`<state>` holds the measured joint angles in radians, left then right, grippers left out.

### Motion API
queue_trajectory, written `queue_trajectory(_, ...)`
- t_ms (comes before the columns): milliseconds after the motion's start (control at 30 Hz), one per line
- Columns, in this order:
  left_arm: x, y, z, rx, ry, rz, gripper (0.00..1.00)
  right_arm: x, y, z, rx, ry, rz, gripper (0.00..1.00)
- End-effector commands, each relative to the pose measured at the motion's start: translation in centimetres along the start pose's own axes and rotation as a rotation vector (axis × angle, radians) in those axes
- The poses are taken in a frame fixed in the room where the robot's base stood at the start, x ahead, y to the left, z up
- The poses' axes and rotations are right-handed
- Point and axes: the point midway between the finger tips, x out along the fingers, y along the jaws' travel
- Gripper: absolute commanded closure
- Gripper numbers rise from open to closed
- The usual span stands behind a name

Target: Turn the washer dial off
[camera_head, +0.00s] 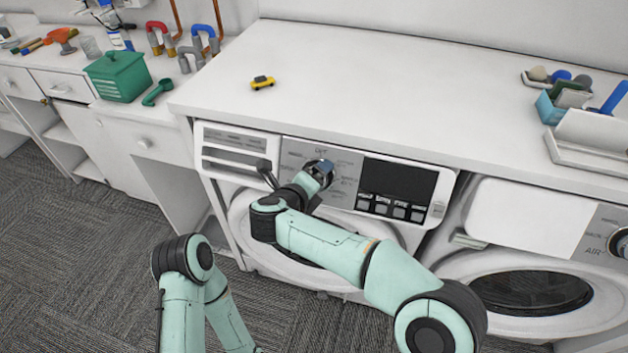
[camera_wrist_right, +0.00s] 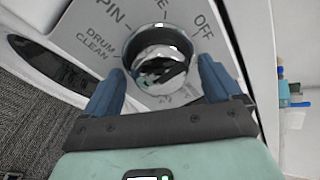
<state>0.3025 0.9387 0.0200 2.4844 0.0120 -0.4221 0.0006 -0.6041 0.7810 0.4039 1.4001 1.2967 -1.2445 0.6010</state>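The washer dial (camera_wrist_right: 158,52) is a round chrome knob on the grey control panel. In the right wrist view, OFF is printed to its upper right, SPIN and DRUM CLEAN to its left. I cannot tell where the dial points. My right gripper (camera_wrist_right: 160,72) has its two blue fingers apart, one on each side of the dial, with narrow gaps visible. In the head view the right gripper (camera_head: 319,174) is at the washer panel (camera_head: 298,150) and hides much of the dial. My left arm shows at the lower left, but its gripper is not in view.
A white counter (camera_head: 400,75) runs above the washer, with a small yellow toy car (camera_head: 262,82) on it. A display (camera_head: 398,180) with buttons sits right of the dial. A second machine (camera_head: 530,285) stands at right. A green box (camera_head: 118,75) is at left.

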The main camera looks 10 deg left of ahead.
Motion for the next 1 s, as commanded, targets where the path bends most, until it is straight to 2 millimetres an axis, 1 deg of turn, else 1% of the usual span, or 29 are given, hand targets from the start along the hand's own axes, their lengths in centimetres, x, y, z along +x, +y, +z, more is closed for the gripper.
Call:
queue_trajectory(233,0.0,0.0,0.0,0.0,0.0,0.0,1.0,0.0,0.0,0.0,-0.001,0.001,-0.001,0.1)
queue_trajectory(367,0.0,0.0,0.0,0.0,-0.001,0.0,1.0,-0.9,-0.1,0.0,0.0,0.0,-0.002,0.1)
queue_trajectory(467,-0.1,0.0,0.0,0.0,-0.001,0.0,1.0,-2.5,-0.1,0.1,-0.002,-0.002,-0.002,0.1)
queue_trajectory(700,-0.2,0.0,0.2,0.0,-0.004,-0.001,1.0,-8.0,-0.1,0.1,-0.001,-0.004,-0.001,0.1)
queue_trajectory(800,-0.3,0.0,0.2,-0.001,-0.006,-0.001,1.0,-10.0,-0.1,0.1,0.0,-0.003,-0.001,0.1)
queue_trajectory(900,-0.4,0.0,0.2,-0.001,-0.007,-0.002,1.0,-11.6,-0.1,0.1,-0.001,-0.002,-0.002,0.1)
queue_trajectory(1000,-0.4,0.0,0.3,-0.001,-0.007,-0.002,1.0,-12.7,0.0,0.0,-0.001,-0.001,-0.001,0.1)
